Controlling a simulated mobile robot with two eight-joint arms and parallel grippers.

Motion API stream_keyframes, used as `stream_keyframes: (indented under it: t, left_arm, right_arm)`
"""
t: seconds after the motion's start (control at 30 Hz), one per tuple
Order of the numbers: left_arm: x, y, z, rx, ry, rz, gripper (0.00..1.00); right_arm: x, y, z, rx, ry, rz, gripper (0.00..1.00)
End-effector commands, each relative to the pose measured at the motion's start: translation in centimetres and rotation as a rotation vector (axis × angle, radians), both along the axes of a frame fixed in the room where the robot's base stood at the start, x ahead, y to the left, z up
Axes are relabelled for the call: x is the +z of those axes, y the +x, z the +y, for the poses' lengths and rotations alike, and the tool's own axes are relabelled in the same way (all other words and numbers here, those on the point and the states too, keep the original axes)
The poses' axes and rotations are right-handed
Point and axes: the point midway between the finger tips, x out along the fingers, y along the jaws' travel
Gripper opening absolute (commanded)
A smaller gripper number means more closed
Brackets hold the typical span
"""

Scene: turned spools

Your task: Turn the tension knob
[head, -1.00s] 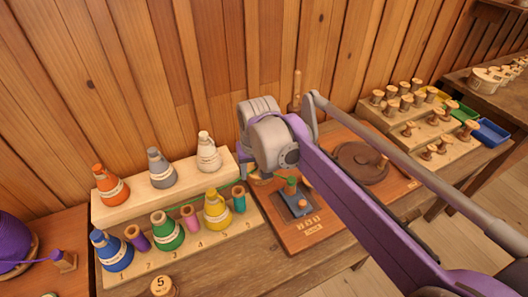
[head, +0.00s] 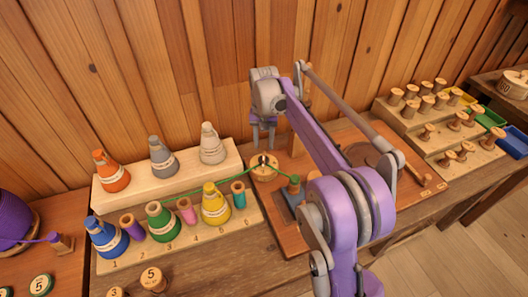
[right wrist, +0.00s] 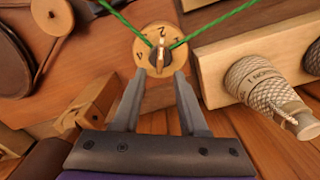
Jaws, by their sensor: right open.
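The tension knob (head: 264,167) is a round pale wooden dial with dark numbers and a small dark grip at its centre. In the right wrist view the dial (right wrist: 143,43) lies just beyond my fingertips, with the grip (right wrist: 160,56) standing roughly in line with the gap between them. A green thread (head: 225,177) passes at the dial's centre. My right gripper (head: 263,147) points down over the dial; it also shows in the right wrist view (right wrist: 161,77), open and empty, its fingers apart. My left gripper is not in view.
Left of the dial, several coloured cones stand on a two-step wooden rack (head: 235,222). A stepped rack of wooden spools (head: 450,150) and small trays stand farther right.

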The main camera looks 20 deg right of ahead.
Motion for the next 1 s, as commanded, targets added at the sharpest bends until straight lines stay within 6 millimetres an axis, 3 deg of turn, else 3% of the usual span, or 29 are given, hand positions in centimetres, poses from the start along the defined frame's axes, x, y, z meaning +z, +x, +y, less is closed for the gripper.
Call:
stream_keyframes:
  t: [0.1,0.3,0.63,0.67,0.9,1.0]
  left_arm:
    - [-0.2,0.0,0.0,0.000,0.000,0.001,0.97]
    - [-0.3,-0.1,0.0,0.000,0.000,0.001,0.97]
    - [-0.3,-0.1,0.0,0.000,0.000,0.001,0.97]
    - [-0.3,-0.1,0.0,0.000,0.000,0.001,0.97]
    - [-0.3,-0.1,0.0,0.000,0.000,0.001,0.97]
    - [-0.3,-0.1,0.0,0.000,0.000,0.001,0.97]
  right_arm:
    - [-2.2,0.0,0.0,0.000,0.000,0.000,0.42]
    - [-4.2,0.0,0.0,0.000,0.000,0.000,0.42]
    - [-4.6,0.0,0.0,0.001,0.000,-0.001,0.42]
    - [-4.6,0.0,0.0,0.001,0.000,-0.001,0.41]
    - [-4.6,0.0,0.0,0.001,0.000,-0.001,0.00]
    - [-4.6,0.0,0.0,0.001,0.000,-0.001,0.00]
